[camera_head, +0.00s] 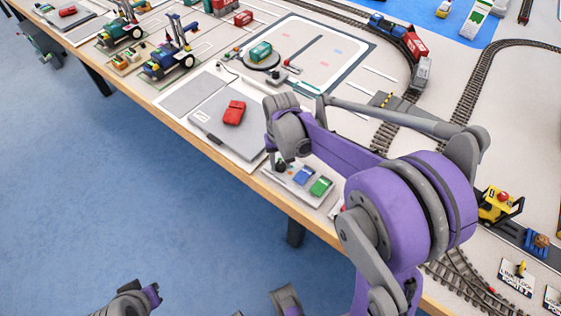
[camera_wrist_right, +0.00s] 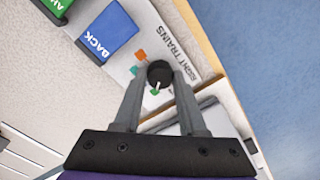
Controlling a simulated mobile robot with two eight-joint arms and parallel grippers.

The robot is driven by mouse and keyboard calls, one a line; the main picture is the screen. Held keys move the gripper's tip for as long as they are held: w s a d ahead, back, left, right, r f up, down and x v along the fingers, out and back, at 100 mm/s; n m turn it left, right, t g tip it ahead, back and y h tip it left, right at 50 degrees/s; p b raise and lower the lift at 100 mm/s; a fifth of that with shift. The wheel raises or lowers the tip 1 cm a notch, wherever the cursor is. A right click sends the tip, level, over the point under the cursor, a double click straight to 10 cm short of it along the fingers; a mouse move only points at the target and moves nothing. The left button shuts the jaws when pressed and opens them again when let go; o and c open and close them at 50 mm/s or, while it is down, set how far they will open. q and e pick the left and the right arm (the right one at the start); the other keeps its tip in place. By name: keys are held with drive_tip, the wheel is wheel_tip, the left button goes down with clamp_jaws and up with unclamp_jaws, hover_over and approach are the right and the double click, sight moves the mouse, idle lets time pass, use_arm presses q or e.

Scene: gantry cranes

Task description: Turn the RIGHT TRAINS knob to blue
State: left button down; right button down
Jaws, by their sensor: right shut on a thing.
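The RIGHT TRAINS knob (camera_wrist_right: 160,73) is a small black round knob in the right wrist view, on a light panel (camera_wrist_right: 122,64) beside the printed words RIGHT TRAINS. Its white pointer mark points down in the picture, close to a green patch. My right gripper (camera_wrist_right: 159,76) is shut on the knob, one finger on each side. My left gripper cannot be made out.
On the same panel are a blue BACK button (camera_wrist_right: 107,33) and a green button (camera_wrist_right: 55,8). In the head view, a grey plate with a red block (camera_head: 233,112) lies left of the panel. The table edge (camera_head: 200,147) runs close by.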

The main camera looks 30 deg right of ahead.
sight(281, 165)
drive_tip(key=m, duration=0.3)
drive_tip(key=shift+m, duration=2.1)
drive_tip(key=shift+c, duration=2.3)
unclamp_jaws()
wheel_tip(281, 165, up, 11)
drive_tip(key=shift+p, duration=0.4)
